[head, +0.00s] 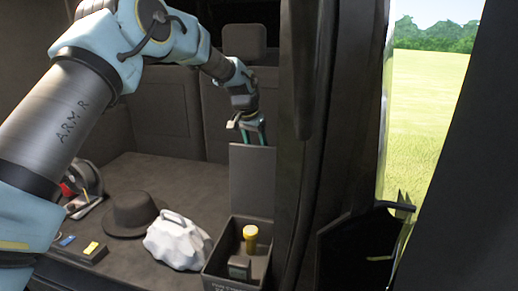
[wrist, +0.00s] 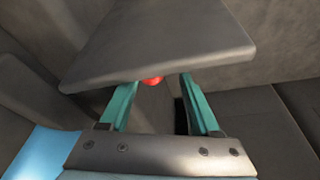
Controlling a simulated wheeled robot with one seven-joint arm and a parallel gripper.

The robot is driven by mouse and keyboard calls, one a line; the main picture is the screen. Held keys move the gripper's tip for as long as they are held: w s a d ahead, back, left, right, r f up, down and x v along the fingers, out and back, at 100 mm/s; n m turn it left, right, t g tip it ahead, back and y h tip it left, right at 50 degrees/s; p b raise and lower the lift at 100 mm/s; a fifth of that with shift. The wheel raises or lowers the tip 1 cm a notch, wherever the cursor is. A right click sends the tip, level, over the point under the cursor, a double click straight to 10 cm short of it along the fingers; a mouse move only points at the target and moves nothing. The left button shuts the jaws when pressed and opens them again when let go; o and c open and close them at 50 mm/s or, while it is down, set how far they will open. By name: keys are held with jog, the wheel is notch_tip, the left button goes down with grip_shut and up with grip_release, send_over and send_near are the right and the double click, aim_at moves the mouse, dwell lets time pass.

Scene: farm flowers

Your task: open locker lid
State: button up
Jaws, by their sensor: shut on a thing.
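The locker (head: 218,265) is a dark open-topped box at the bottom of the head view, with its grey lid (head: 252,180) standing upright at the back. My gripper (head: 252,138) has its teal fingers at the lid's top edge and is shut on the lid. In the wrist view the lid (wrist: 165,40) spans the top of the picture, and the fingers of my gripper (wrist: 158,84) reach its near edge; their tips are partly hidden behind it. A small red thing (wrist: 152,80) shows between the fingers.
A yellow-topped item (head: 250,238) and a dark item (head: 239,267) are in the locker. A white bag-like thing (head: 178,240) and a dark hat (head: 130,213) lie to its left on the vehicle floor. A dark pillar (head: 310,130) stands close on the right.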

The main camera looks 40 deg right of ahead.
jog(key=shift+o, duration=0.8)
jog(key=shift+a+f, duration=0.1)
jog(key=shift+f, duration=0.2)
jog(key=shift+s+r, duration=0.1)
jog(key=shift+r, duration=0.15)
jog(key=b+v, duration=0.3)
jog(key=v, duration=0.7)
jog(key=shift+r, duration=0.25)
jog(key=w+a+f+n+t+y, duration=0.1)
jog(key=w+a+f+n, duration=0.15)
jog(key=a, duration=0.75)
jog(key=w+a+f+n, duration=0.15)
jog(key=w+a, duration=0.25)
jog(key=a, duration=0.6)
jog(key=w+a+f+n+t+y, duration=0.1)
jog(key=w+a+f+n, duration=0.15)
jog(key=a, duration=0.65)
jog(key=s+a+f+n, duration=0.2)
jog(key=s+a, duration=0.2)
jog(key=a, duration=0.5)
jog(key=s+a+f+n, duration=0.2)
jog(key=s+a+n, duration=0.1)
jog(key=a, duration=0.6)
jog(key=s+a+f+n+y, duration=0.1)
jog(key=s+a, duration=0.4)
jog(key=a, duration=0.5)
jog(key=shift+s+f+n, duration=0.3)
jog(key=shift+f+n, duration=0.3)
jog(key=shift+n, duration=0.45)
